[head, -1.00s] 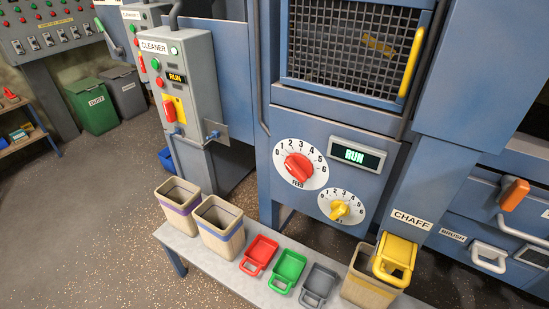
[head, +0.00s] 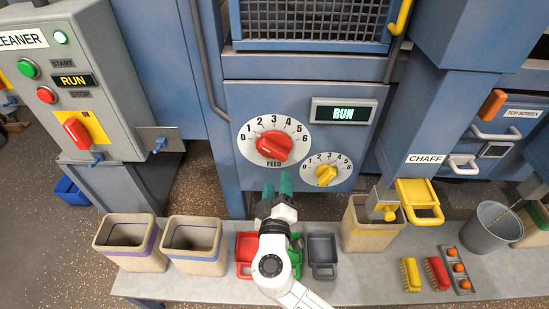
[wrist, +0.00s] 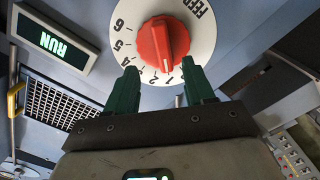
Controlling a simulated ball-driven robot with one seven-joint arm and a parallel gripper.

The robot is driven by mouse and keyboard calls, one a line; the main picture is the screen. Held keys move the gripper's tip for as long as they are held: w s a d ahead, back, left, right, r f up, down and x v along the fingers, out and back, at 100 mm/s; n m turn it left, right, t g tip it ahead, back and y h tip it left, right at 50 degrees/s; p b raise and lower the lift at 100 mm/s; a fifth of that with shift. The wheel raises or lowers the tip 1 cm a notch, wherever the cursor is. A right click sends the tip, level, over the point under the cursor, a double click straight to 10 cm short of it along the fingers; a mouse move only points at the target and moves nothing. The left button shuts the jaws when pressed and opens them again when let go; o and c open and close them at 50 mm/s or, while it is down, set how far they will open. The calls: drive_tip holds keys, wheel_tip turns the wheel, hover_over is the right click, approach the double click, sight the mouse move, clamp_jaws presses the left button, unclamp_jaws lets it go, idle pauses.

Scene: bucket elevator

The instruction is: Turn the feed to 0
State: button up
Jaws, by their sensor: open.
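The red feed knob (head: 274,145) sits on a white round dial (head: 300,150) numbered 0 to 6, above the word FEED, on the blue machine panel. In the wrist view the red knob (wrist: 163,43) is ahead of my fingers, its raised ridge running roughly toward the 2; the exact setting is hard to read. My gripper (head: 277,182) has green fingers, open and empty, just below the dial in the head view. In the wrist view the fingertips of my gripper (wrist: 160,78) are spread at the dial's near edge, apart from the knob.
A smaller dial with a yellow knob (head: 326,174) is close at the lower right. A green-lit RUN display (head: 343,112) is above it. Below, a grey bench (head: 360,289) holds bins, scoops and brushes. The cleaner box (head: 95,92) stands at left.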

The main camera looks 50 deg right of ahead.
sight(275, 155)
drive_tip(key=p+x, duration=0.1)
drive_tip(key=x, duration=0.4)
drive_tip(key=p+x, duration=0.1)
drive_tip(key=x, duration=0.4)
drive_tip(key=shift+w+r, duration=0.1)
drive_tip(key=shift+w, duration=0.4)
